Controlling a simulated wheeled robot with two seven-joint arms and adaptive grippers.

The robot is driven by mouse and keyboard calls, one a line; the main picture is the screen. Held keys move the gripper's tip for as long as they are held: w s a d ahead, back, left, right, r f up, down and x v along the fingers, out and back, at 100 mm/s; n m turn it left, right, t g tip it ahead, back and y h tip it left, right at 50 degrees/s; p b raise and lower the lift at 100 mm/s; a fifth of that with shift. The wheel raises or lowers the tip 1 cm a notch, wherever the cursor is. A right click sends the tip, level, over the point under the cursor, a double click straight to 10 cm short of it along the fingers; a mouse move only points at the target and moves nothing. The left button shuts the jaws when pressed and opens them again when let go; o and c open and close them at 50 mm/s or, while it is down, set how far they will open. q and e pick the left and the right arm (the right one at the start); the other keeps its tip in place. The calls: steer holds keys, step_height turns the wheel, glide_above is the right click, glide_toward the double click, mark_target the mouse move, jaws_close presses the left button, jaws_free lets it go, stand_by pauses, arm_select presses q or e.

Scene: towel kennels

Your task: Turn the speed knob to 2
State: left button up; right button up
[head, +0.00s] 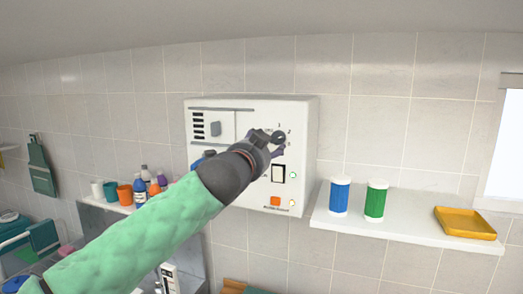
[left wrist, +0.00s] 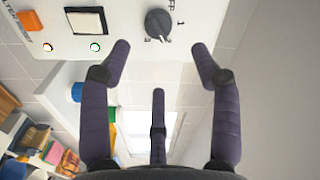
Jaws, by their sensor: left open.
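The speed knob (left wrist: 158,24) is a dark round dial on the front of a white wall-mounted control box (head: 233,103). Printed marks stand around it, with a 1 and a 2 at its upper side in the head view; I cannot tell for sure which mark it points to. My left gripper (head: 277,146) is in front of the box at the knob, largely hidden by its own wrist. In the left wrist view my left gripper (left wrist: 159,52) has its purple fingers spread, empty, with the knob beyond and between the tips, apart from them. My right gripper is out of view.
The box also carries a square rocker switch (head: 278,173), an orange button (head: 275,201) and small lamps. A white shelf (head: 400,232) at right holds a blue canister (head: 340,198), a green canister (head: 376,201) and a yellow tray (head: 465,223). Bottles and cups stand at left.

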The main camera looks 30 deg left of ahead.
arm_select(q)
steer(key=shift+v, duration=1.15)
